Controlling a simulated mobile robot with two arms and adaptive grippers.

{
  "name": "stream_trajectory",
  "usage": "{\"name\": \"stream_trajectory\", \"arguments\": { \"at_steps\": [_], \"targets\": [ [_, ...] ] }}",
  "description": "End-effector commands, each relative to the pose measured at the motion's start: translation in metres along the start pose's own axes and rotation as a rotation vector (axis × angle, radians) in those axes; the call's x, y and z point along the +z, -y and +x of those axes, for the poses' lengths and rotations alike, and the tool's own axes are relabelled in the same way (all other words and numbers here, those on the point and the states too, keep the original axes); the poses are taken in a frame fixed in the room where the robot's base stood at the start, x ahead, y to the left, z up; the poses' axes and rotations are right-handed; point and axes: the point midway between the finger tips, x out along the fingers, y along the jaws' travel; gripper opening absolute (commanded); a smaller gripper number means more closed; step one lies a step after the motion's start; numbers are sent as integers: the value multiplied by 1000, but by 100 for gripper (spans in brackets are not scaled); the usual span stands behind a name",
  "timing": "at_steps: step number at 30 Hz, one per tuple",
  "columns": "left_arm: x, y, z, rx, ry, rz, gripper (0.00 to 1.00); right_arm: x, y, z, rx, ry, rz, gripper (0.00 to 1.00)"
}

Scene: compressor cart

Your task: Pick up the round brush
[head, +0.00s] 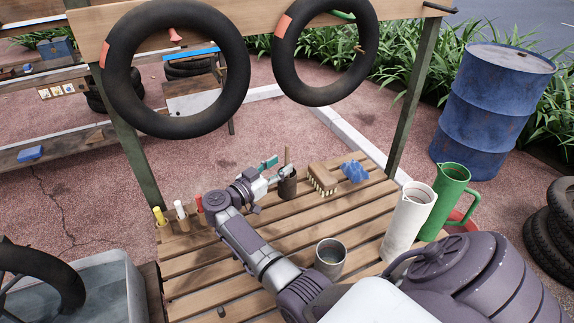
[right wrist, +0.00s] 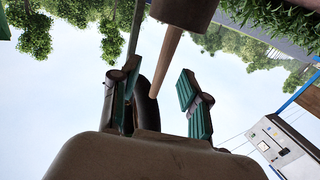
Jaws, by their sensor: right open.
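A thin wooden handle (head: 287,155), seemingly the round brush's, stands upright out of a dark brown pot (head: 288,184) at the back of the slatted table (head: 215,268). The brush's lower part is hidden. My right gripper (head: 277,168) is open beside the handle, just above the pot. In the right wrist view the handle (right wrist: 166,66) comes down from the brown pot (right wrist: 184,10) and its tip lies between the two open green-padded fingers (right wrist: 160,97). I cannot tell whether they touch it. My left gripper is not in view.
Right of the pot are a wooden block brush (head: 322,178) and a blue crumpled cloth (head: 354,172). Left are several small coloured bottles (head: 181,212). A metal cup (head: 330,256), white jug (head: 408,220) and green jug (head: 446,200) stand nearer. Black tyres (head: 177,128) hang above the back edge.

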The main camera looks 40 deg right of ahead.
Motion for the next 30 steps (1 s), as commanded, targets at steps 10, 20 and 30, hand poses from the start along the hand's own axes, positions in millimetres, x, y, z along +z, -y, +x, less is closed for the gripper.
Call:
{"name": "stream_trajectory", "arguments": {
  "at_steps": [10,20,30],
  "targets": [
    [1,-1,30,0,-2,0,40,7,3,40,-1,-2,0,46],
    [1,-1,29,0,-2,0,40,6,3,40,-1,0,-1,29],
    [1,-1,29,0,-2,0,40,6,3,40,-1,-1,-1,0]
  ]
}}
